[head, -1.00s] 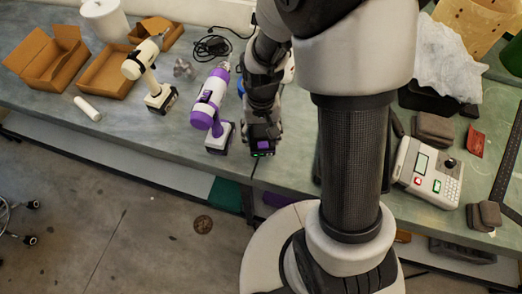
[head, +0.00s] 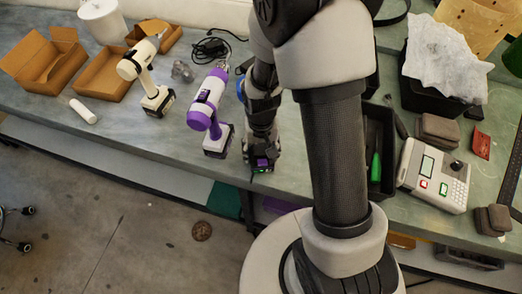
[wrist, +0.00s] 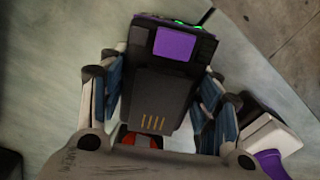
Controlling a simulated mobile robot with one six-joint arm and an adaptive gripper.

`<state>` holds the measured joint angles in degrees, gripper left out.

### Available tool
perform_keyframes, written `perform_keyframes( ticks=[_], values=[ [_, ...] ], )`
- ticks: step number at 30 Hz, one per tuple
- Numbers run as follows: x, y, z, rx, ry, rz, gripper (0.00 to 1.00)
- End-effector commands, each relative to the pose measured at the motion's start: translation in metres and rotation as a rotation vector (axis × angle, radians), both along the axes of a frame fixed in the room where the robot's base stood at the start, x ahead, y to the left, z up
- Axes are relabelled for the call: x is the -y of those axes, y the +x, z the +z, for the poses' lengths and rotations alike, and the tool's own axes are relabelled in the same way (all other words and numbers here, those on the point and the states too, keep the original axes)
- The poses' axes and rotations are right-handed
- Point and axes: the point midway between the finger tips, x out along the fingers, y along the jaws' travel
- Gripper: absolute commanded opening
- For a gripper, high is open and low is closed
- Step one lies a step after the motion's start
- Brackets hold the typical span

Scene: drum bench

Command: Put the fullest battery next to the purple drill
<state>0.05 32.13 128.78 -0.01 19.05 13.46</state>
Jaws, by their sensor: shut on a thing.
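The purple drill (head: 207,108), white with purple parts, stands upright on the bench. Part of it shows at the lower right of the wrist view (wrist: 272,160). My gripper (head: 262,142) is to its right in the head view. It is shut on a black battery (wrist: 156,88) with a purple patch and green lights at one end. The blue-grey finger pads press on both sides of it. In the head view this battery (head: 262,164) is just right of the drill's base, near the bench's front edge. I cannot tell whether it touches the bench.
A white drill (head: 143,68) and open cardboard boxes (head: 52,66) are at the left. A dark tray with a green-handled tool (head: 375,167) and a grey control box (head: 435,172) are at the right. The bench (head: 175,143) is clear in front of the drills.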

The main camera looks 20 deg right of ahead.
Motion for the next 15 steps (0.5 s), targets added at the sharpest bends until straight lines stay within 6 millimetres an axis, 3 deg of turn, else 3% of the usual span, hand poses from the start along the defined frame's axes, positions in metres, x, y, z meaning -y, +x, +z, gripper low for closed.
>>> perform_keyframes(
  ticks=[2, 3, 11, 15],
  values=[
    [0.0, 0.0003, -0.0035, 0.0, 0.0, 0.0, 0.2],
    [0.0, -0.0001, -0.0031, 0.0, 0.0, 0.0, 0.6],
    [0.0001, -0.0001, -0.0025, 0.0, 0.0, 0.0, 0.77],
    [0.0, -0.0001, -0.0025, 0.0, 0.0, 0.0, 0.78]
  ],
)
